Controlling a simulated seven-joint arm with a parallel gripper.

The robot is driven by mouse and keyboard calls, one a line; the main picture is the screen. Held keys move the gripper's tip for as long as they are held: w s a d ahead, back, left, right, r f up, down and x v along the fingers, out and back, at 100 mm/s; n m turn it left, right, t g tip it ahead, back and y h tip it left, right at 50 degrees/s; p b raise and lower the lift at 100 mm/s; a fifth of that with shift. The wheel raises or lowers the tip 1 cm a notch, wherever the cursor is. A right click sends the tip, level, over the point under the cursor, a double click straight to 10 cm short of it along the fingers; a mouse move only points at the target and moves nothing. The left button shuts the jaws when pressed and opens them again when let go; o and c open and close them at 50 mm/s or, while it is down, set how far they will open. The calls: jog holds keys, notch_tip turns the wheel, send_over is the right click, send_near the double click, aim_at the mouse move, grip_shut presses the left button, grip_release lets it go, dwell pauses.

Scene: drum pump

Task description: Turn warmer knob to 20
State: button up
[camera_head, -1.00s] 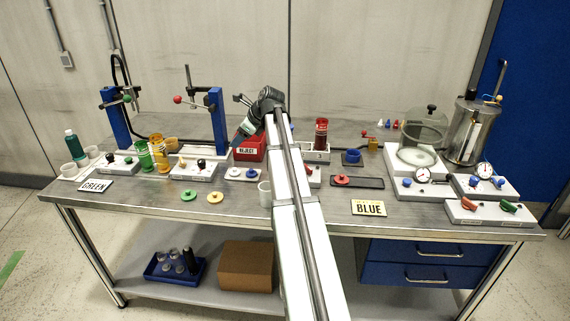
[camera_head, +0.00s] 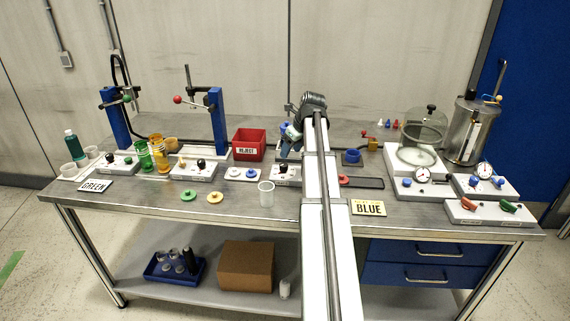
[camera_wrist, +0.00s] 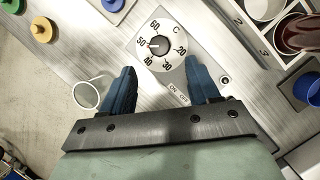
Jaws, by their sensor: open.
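The warmer knob (camera_wrist: 158,45) is a dark round knob on a white dial in the wrist view. Numbers 20 to 60 and a C surround it. Its light mark seems to point left, towards 50. An ON/OFF label sits beside the dial. In the head view the warmer box (camera_head: 284,176) stands mid-table, partly beside my arm. My gripper (camera_wrist: 162,66) is open, its blue fingers apart on either side of the dial's lower part in the picture, with nothing between them. It also shows in the head view (camera_head: 290,150) above the warmer, small and partly hidden.
A white box with knobs (camera_head: 243,174) is to the left, the red REJECT bin (camera_head: 249,145) behind. A black tray and a blue cup (camera_wrist: 308,90) are at right.

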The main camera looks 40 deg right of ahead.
aim_at(284, 165)
jog(key=x, duration=0.8)
jog(key=shift+c, duration=0.2)
jog(key=c, duration=1)
